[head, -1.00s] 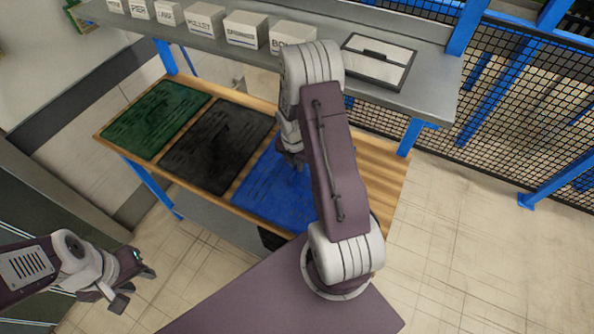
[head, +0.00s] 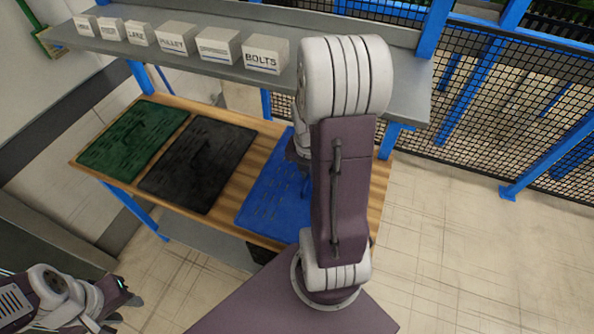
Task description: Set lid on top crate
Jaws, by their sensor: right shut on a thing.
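A flat blue lid (head: 268,205) is over the right part of the wooden table (head: 378,190), partly hidden behind my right arm. My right gripper (head: 304,186) is shut on the blue lid near its middle; the forearm hides much of the jaws. Whether the lid is clear of the table is hard to tell. A green lid (head: 133,138) and a black lid (head: 200,165) lie flat to its left. My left gripper (head: 122,308) is open and empty at the lower left, over the floor. No crate stack can be made out.
A grey shelf (head: 200,65) above the table's back holds several white labelled boxes, including a BOLTS box (head: 265,55). A black mesh fence (head: 480,110) with blue posts stands at the back right. The floor (head: 470,260) at right is clear.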

